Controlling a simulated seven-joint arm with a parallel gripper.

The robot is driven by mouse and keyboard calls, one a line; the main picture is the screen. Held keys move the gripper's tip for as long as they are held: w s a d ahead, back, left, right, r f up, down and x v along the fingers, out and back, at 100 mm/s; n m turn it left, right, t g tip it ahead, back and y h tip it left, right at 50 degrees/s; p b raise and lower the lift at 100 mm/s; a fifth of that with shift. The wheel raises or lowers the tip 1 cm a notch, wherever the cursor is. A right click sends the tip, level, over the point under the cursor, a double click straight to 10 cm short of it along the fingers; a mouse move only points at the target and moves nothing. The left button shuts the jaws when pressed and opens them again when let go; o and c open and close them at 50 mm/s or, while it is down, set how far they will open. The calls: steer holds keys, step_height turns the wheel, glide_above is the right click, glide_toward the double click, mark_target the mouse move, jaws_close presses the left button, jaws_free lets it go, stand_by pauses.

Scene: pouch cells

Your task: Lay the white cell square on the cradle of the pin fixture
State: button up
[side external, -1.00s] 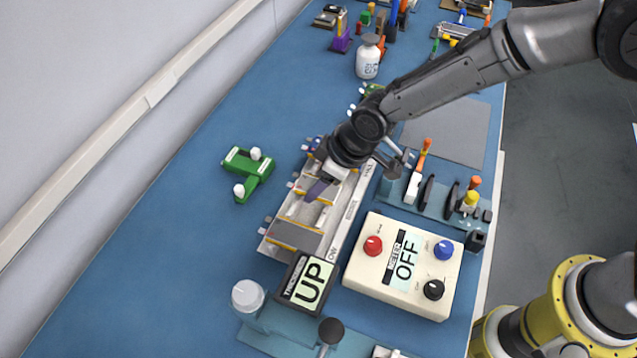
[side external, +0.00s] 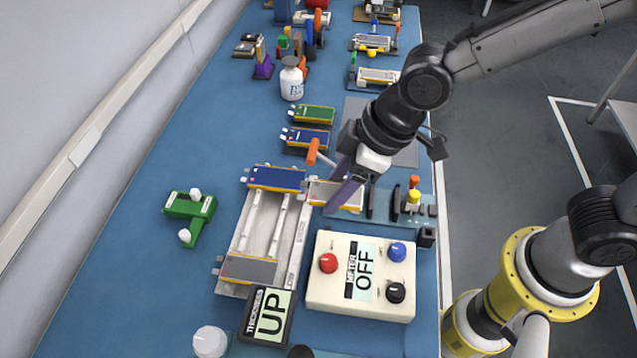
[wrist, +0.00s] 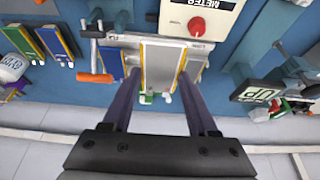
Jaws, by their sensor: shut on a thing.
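The white cell (side external: 322,192), pale with orange edging, is held between the purple fingers of my gripper (side external: 345,192), to the right of the long grey tray. In the wrist view the cell (wrist: 161,68) lies lengthwise between the two fingers (wrist: 156,78), which are shut on it. Beyond and below it is a teal base (side external: 348,217) with black uprights (side external: 395,203), partly hidden by my gripper. I cannot make out pins or a cradle there, nor whether the cell touches anything.
The grey tray (side external: 262,222) holds a blue cell (side external: 276,178) at its far end and a grey one (side external: 248,269) at its near end. An orange-handled tool (side external: 312,151) stands close to the held cell. The meter box (side external: 335,292) reads OFF; the thickness display (side external: 267,315) reads UP.

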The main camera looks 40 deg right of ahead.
steer(key=shift+s+d+r+n, duration=0.1)
steer(key=shift+n, duration=0.3)
steer(key=shift+s+f+n+g, duration=0.2)
steer(key=shift+n+g, duration=0.1)
steer(key=shift+n, duration=0.1)
steer(key=shift+n+y, duration=0.3)
steer(key=shift+n, duration=0.4)
steer(key=d+f, duration=0.2)
steer(key=d, duration=0.1)
steer(key=shift+d+f, duration=0.2)
steer(key=shift+f, duration=0.1)
steer(key=w+d+f+m, duration=0.1)
steer(key=d+f+m, duration=0.2)
steer(key=d, duration=0.7)
steer(key=shift+w+d, duration=0.3)
steer(key=shift+w, duration=0.05)
steer(key=shift+f, duration=3.65)
